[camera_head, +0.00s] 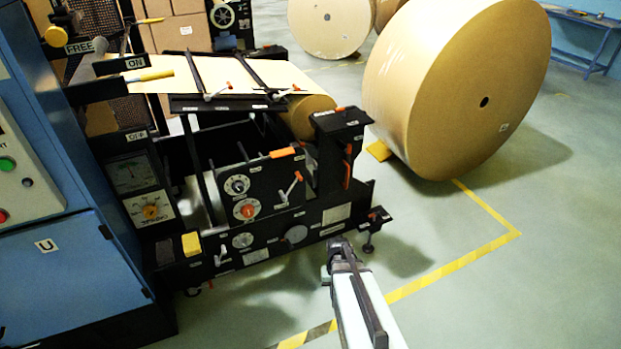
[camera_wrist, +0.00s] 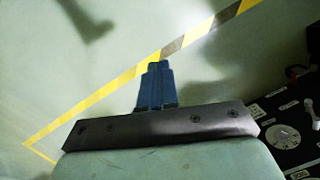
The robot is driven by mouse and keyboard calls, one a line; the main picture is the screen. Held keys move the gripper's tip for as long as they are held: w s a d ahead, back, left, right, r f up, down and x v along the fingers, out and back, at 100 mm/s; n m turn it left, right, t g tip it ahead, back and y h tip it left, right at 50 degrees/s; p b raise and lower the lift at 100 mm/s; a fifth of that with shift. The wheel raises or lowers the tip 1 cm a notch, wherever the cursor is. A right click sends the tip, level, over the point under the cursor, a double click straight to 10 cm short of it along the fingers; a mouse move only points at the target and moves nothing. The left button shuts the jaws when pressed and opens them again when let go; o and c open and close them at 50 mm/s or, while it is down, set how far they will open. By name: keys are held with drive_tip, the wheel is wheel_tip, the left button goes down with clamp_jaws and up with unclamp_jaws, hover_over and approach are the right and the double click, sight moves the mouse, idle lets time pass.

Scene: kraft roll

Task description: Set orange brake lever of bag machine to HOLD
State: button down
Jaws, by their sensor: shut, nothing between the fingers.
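The bag machine (camera_head: 262,205) is a black frame with dials, small levers and labels, left of centre in the head view. An orange bar-like handle (camera_head: 286,152) lies nearly level along the top edge of its front panel. A second, upright orange handle (camera_head: 347,175) is on the right post. I cannot tell which is the brake lever, and the small labels are unreadable. My gripper (camera_head: 338,243) is in front of the machine's lower right, apart from both handles. In the wrist view its blue fingers (camera_wrist: 157,66) are shut and empty, over the floor.
A big kraft roll (camera_head: 450,85) stands at the right behind the machine. A blue cabinet (camera_head: 75,270) is at the left. A footed bracket (camera_head: 372,222) juts from the machine's right end near my gripper. The floor (camera_head: 520,290) at right is clear.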

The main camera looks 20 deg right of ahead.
drive_tip(key=w+d+r+t+y, duration=0.1)
drive_tip(key=w+d+r+t, duration=0.1)
drive_tip(key=w+d+r, duration=0.55)
drive_tip(key=w+d+r+t, duration=0.2)
drive_tip(key=w+d+r, duration=0.3)
drive_tip(key=w+r, duration=0.5)
drive_tip(key=w+d+r+t+y, duration=0.15)
drive_tip(key=w+d+r, duration=0.45)
drive_tip(key=w, duration=0.6)
drive_tip(key=w+a+f+n+t+y, duration=0.1)
drive_tip(key=w+a+f+n+t, duration=0.1)
drive_tip(key=w+a, duration=0.7)
drive_tip(key=shift+w+a+f+n+y, duration=0.35)
drive_tip(key=shift+f+n, duration=0.55)
drive_tip(key=shift+f, duration=0.5)
drive_tip(key=shift+r, duration=0.1)
